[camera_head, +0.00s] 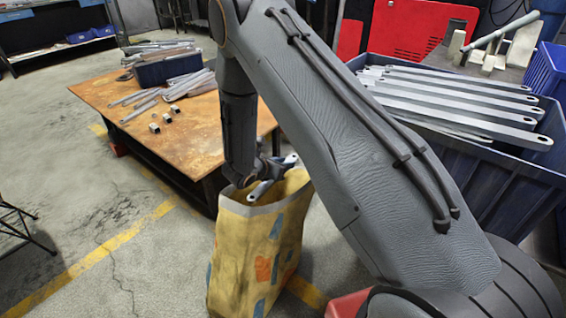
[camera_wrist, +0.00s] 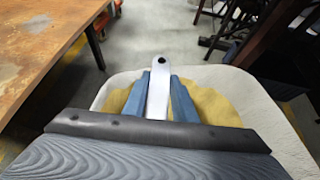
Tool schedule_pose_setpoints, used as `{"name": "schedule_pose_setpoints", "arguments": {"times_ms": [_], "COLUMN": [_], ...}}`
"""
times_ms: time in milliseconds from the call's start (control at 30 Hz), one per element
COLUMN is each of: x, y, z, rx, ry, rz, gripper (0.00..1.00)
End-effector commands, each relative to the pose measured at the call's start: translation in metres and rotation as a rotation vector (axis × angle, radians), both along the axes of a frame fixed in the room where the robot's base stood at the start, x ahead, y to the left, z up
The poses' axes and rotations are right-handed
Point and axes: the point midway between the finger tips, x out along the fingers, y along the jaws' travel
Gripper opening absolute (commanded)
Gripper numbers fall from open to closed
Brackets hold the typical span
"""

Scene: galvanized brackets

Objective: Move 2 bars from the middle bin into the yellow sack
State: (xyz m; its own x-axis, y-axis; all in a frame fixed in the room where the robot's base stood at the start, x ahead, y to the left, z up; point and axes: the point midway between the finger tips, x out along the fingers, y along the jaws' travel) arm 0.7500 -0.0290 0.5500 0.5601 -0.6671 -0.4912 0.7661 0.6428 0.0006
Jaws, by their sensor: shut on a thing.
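The yellow sack (camera_head: 250,250) stands open on the floor, patched with blue and orange. My gripper (camera_head: 264,180) is at its mouth, pointing down, partly hidden by my arm. In the wrist view, the blue fingers of my gripper (camera_wrist: 160,88) are shut on a flat silver bar (camera_wrist: 159,93) with a hole at its end. The bar is over the sack's opening, whose pale rim (camera_wrist: 235,77) surrounds the view below. A large blue bin (camera_head: 490,190) at the right holds several long silver bars (camera_head: 450,98); my arm hides part of it.
A brown wooden table (camera_head: 180,130) stands behind the sack with loose bars, small blocks and a small blue bin (camera_head: 168,72). Another blue bin (camera_head: 546,72) is at the right edge. Open floor lies left of the sack.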

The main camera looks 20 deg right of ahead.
Motion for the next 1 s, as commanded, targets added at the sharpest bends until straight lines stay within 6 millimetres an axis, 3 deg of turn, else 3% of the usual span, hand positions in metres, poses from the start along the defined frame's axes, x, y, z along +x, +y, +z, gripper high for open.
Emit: {"name": "schedule_pose_setpoints", "arguments": {"times_ms": [367, 400, 500, 533, 833, 1000], "x": [0.000, 0.000, 0.000, 0.000, -0.001, -0.012], "y": [0.000, 0.000, 0.000, 0.000, 0.001, 0.014], "z": [-0.002, -0.002, -0.002, -0.003, -0.002, 0.008], "rx": [0.000, 0.000, 0.000, 0.000, 0.000, 0.000], "ry": [-0.001, -0.001, -0.001, -0.001, 0.000, 0.000], "rz": [0.000, 0.000, 0.000, 0.000, 0.000, 0.002], "gripper": [0.00, 0.28, 0.45, 0.46, 0.46, 0.46]}}
